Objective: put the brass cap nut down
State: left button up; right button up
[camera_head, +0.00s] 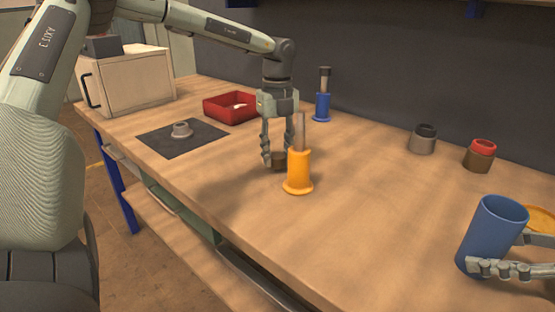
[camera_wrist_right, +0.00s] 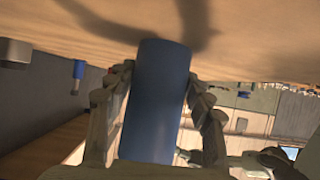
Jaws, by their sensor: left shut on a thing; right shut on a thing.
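My left gripper (camera_head: 273,160) points down and is shut on a small dark brown piece, which I take to be the brass cap nut (camera_head: 279,160). The piece is at table height, just behind and left of the orange holder; whether it touches the table I cannot tell. My right gripper (camera_head: 500,268) is shut on a blue cup (camera_head: 485,238) at the right edge. In the right wrist view the blue cup (camera_wrist_right: 155,100) stands between both fingers.
An orange holder (camera_head: 299,175) with a rod stands close beside my left gripper. Behind are a red tray (camera_head: 229,116), a blue holder (camera_head: 322,107) and two capped jars (camera_head: 423,140) (camera_head: 480,156). The table's middle right is clear.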

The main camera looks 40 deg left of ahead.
aim_at(277, 155)
pick_arm(q)
notch_tip(277, 155, up, 8)
jog(key=shift+r, duration=0.25)
jog(key=shift+r, duration=0.15)
dwell(0.6)
notch_tip(277, 155, down, 10)
jog(key=shift+f, duration=0.1)
dwell(0.5)
jog(key=o, duration=1)
jog(key=shift+f, duration=0.1)
